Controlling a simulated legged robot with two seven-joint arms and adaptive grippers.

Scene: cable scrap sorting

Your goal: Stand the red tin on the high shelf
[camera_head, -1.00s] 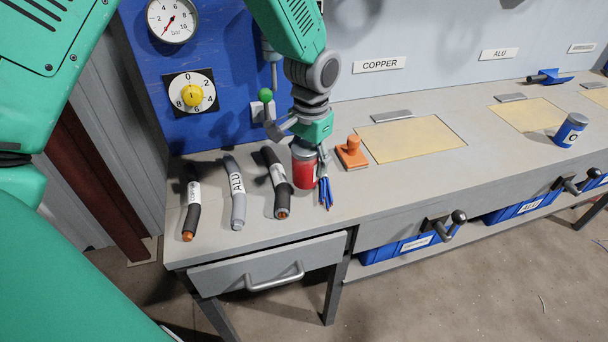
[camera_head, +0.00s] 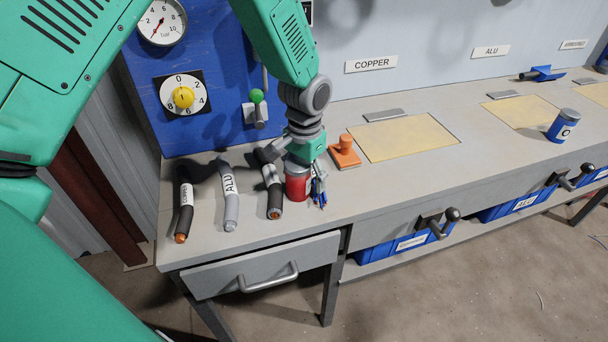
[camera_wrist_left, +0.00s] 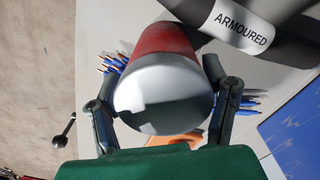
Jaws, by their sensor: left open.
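The red tin (camera_head: 297,188), with a grey top, stands upright on the workbench between a dark cable piece and a bunch of blue wires. My left gripper (camera_head: 302,166) is open, low over the tin from above. In the left wrist view the tin (camera_wrist_left: 163,45) lies between the two spread fingers of the left gripper (camera_wrist_left: 163,105), one on each side. I cannot tell whether either finger touches it. My right gripper is not in view. No high shelf shows in these views.
Cable pieces labelled COPPER (camera_head: 184,212), ALU (camera_head: 230,195) and ARMOURED (camera_wrist_left: 250,25) lie left of the tin. Blue wires (camera_head: 318,190) lie close on its right, then an orange stamp (camera_head: 344,152). A blue tin (camera_head: 563,125) stands far right. A drawer (camera_head: 262,268) is below.

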